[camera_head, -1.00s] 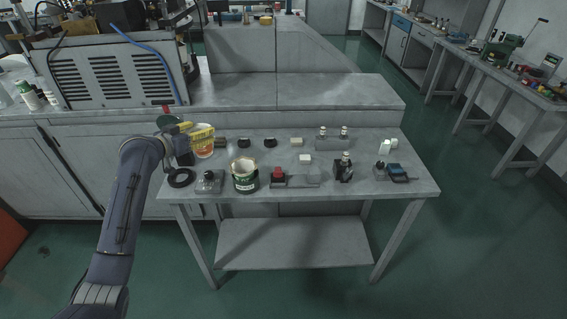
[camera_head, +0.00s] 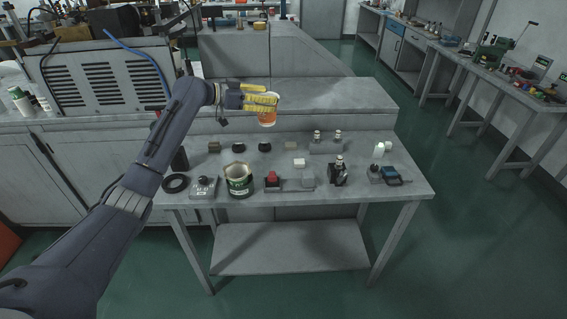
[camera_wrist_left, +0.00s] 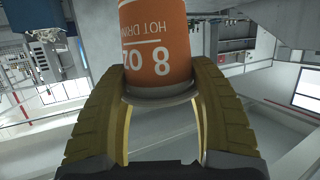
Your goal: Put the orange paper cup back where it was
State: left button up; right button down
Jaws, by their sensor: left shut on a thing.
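The orange paper cup (camera_head: 267,117) is held up in the air above the back part of the grey table (camera_head: 300,204). My left gripper (camera_head: 262,102), with yellow fingers, is shut on it. In the left wrist view the cup (camera_wrist_left: 155,45) shows white lettering upside down, and the yellow fingers of the gripper (camera_wrist_left: 160,95) lie on both sides of it. The cup's far end is cut off by the frame's top edge. My right gripper is not in view.
A red-topped item (camera_head: 273,179), dark round pieces (camera_head: 265,147) and small bottles (camera_head: 317,137) also stand there. A raised grey counter (camera_head: 330,97) lies behind.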

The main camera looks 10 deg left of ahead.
pick_arm(q)
notch_tip(320, 180, down, 20)
jog(key=shift+d+r, duration=0.1)
jog(key=shift+r, duration=0.1)
dwell(0.5)
jog(key=shift+f, duration=0.1)
jog(key=o, duration=0.9)
jog(key=shift+c, duration=0.2)
jog(key=v, duration=1.2)
